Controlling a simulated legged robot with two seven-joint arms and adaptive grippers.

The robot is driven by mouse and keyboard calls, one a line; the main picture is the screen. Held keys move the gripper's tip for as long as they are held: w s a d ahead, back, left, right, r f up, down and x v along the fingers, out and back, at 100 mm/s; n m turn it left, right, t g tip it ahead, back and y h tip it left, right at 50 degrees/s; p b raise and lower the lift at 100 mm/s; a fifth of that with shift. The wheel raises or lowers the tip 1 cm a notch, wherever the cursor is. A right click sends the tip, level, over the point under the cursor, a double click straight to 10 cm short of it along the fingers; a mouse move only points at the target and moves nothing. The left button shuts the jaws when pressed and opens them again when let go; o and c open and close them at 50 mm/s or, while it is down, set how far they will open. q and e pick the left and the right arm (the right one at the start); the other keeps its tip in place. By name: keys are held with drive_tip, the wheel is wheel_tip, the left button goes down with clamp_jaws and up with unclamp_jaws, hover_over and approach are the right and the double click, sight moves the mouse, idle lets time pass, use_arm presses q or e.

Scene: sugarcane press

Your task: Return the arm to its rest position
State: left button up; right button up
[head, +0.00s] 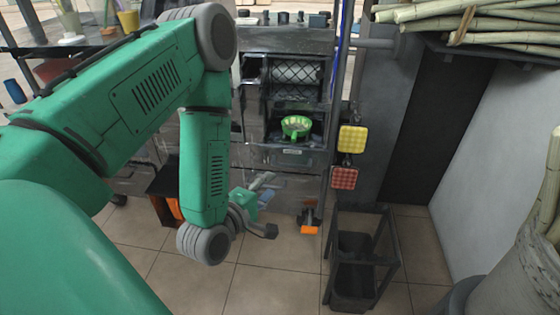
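My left arm (150,85) is green with grey joints. It comes in from the left, bends at the top, and its forearm hangs down in front of the machine. My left gripper (262,208) is beyond the grey wrist joint, low in front of the machine. It is small and partly hidden by the wrist, so I cannot tell whether it is open or shut. I see no object clearly held in it. My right arm and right gripper are not in view.
A dark press machine (290,158) stands ahead, with a green strainer-like bowl (295,126) in its opening. A yellow pad (352,139) and red pad (344,178) hang beside it. A dark open-frame bin (352,270) stands on the tiled floor. Cane stalks (480,22) lie upper right.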

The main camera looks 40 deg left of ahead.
use_arm(q)
drive_tip(key=s+d+f+m+g+h, duration=0.2)
drive_tip(key=s+d+f+m+g, duration=0.15)
drive_tip(key=f+m, duration=0.25)
drive_tip(key=s+d+f+m+g+p, duration=0.1)
drive_tip(key=s+d+f+m+g, duration=0.1)
drive_tip(key=s+f+m+g, duration=0.2)
drive_tip(key=s+d+f+m+g+p, duration=0.1)
drive_tip(key=s+d+f+m+g, duration=0.1)
drive_tip(key=s+f+m+g, duration=0.2)
drive_tip(key=s+m+g, duration=0.3)
drive_tip(key=s+m, duration=0.4)
drive_tip(key=s, duration=0.3)
drive_tip(key=shift+d, duration=0.15)
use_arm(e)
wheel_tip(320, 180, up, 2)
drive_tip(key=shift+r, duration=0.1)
use_arm(q)
drive_tip(key=shift+w+g, duration=0.15)
drive_tip(key=shift+g, duration=0.1)
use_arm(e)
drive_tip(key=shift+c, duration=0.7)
